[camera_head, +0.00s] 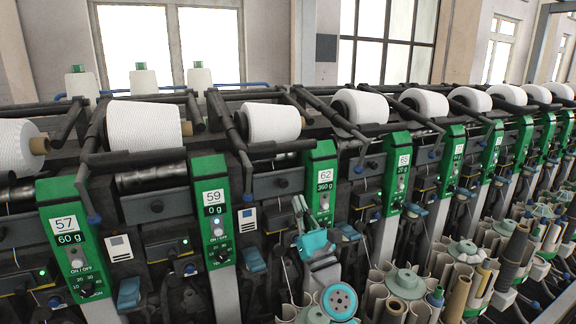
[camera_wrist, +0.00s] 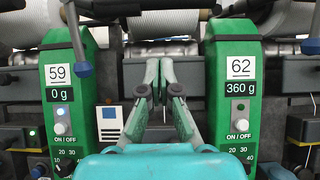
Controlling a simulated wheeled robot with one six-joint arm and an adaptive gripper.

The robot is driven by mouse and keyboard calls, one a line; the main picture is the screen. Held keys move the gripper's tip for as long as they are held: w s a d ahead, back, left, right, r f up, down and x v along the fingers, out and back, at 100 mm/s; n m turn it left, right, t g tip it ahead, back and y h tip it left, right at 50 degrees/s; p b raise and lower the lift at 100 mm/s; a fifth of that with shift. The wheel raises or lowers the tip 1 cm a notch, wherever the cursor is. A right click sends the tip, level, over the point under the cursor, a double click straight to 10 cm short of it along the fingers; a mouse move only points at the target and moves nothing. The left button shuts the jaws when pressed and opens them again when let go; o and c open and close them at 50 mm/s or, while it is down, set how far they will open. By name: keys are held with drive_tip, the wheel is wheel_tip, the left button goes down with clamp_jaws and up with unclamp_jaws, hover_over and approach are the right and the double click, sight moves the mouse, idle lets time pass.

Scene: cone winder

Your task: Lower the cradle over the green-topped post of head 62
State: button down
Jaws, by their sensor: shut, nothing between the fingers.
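The green-topped post of head 62 (camera_head: 321,180) carries a "62" label and a "360 g" display. In the wrist view the post (camera_wrist: 240,95) stands right of my gripper. My gripper (camera_head: 300,205) is shut and empty, its teal body low in front of that post. In the wrist view its fingertips (camera_wrist: 159,68) meet between posts 59 and 62. A dark cradle arm with a blue knob (camera_head: 247,197) hangs left of post 62 by a white cone (camera_head: 270,122). Another blue-knobbed arm (camera_head: 359,169) hangs right of it. I cannot tell which cradle belongs to head 62.
Post 59 (camera_head: 211,200) reads "0 g" and stands left of my gripper; post 57 (camera_head: 68,235) is farther left. More green posts and white cones recede right. Holders with bobbins (camera_head: 405,285) fill the lower right. Dark bars run along the machine behind the posts.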

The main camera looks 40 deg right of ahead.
drive_tip(key=w+d+r, duration=0.1)
drive_tip(key=w+r, duration=0.5)
drive_tip(key=r, duration=0.2)
drive_tip(key=shift+w+d+r, duration=0.15)
drive_tip(key=shift+d+r, duration=0.15)
drive_tip(key=shift+d, duration=0.1)
drive_tip(key=shift+d, duration=0.1)
